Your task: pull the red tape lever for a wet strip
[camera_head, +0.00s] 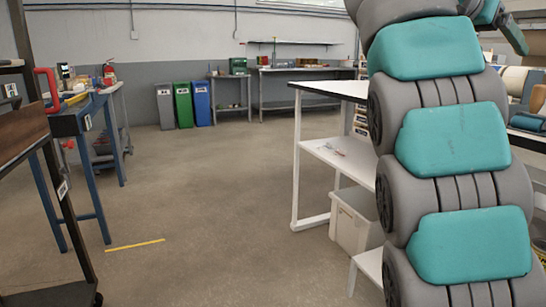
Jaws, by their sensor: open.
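I cannot make out a red tape lever or a tape dispenser for certain in the head view. A red loop-shaped handle (47,86) shows at the left, above the blue bench, but I cannot tell what it belongs to. Pale rolls (515,80) show at the right edge, partly hidden behind my grey and teal arm. My arm fills the right side and runs up out of the top of the picture. A thin teal and dark part shows at the top right, but I cannot make out my gripper's fingers.
A white table (335,88) with a lower shelf stands left of my arm, with a pale bin (355,220) below. A blue bench (70,122) and dark rack stand left. Grey, green and blue bins (201,103) line the back. The middle floor (210,190) is clear.

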